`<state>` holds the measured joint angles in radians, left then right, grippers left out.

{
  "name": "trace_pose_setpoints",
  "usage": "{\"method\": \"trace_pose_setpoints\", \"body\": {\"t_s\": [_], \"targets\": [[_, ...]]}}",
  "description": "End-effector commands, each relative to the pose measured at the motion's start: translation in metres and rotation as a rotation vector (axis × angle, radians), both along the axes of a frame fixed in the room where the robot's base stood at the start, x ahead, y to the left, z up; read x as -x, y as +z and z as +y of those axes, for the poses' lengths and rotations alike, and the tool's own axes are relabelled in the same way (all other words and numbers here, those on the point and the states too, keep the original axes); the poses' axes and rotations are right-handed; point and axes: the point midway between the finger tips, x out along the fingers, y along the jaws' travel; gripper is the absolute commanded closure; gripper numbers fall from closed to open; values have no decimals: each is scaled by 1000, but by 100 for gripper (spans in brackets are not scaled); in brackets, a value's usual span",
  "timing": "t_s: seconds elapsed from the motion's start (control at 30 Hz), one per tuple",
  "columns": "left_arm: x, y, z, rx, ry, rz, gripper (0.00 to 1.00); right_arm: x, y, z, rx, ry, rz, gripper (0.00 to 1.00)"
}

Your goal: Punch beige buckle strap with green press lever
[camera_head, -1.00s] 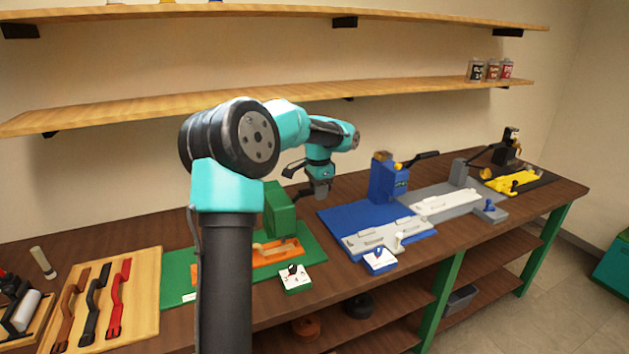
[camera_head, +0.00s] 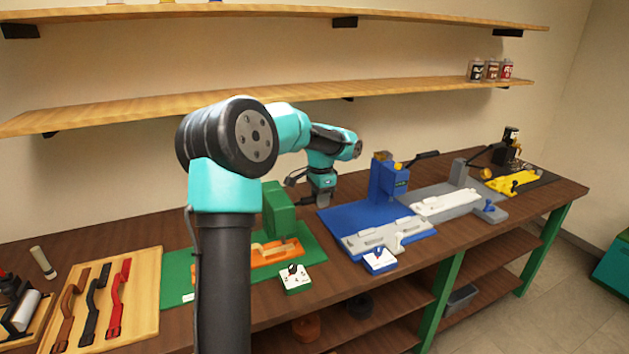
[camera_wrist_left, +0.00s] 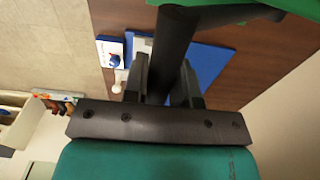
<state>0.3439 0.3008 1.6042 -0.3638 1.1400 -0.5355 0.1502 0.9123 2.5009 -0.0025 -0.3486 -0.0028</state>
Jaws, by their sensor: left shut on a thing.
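The green press (camera_head: 278,210) stands on a green mat (camera_head: 178,268) in the head view. A beige strap (camera_head: 275,247) lies in the orange fixture (camera_head: 262,259) at its front. My left gripper (camera_head: 322,200) is just right of the press, shut on its dark lever (camera_head: 305,202). In the left wrist view the lever (camera_wrist_left: 172,50) passes between the two fingers (camera_wrist_left: 165,80). My left arm covers part of the mat and fixture. The strap's buckle is too small to make out. My right gripper is not in view.
A white card with a black knob (camera_head: 295,278) sits before the mat. The blue station (camera_head: 388,182), grey station (camera_head: 490,213) and yellow fixture (camera_head: 515,182) stand to the right. A wooden board (camera_head: 145,300) with several straps is left. Shelves (camera_head: 230,97) run along the wall.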

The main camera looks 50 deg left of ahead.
Motion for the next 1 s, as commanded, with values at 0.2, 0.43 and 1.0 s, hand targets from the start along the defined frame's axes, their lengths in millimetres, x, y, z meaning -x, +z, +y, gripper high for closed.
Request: {"method": "trace_pose_setpoints", "body": {"t_s": [0.2, 0.43, 1.0], "targets": [[2, -10, -7, 2, -1, 2, 88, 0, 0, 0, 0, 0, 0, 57], [3, -17, -11, 2, -1, 2, 88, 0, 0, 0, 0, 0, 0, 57], [5, -28, -16, 3, 0, 2, 88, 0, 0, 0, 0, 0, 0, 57]]}}
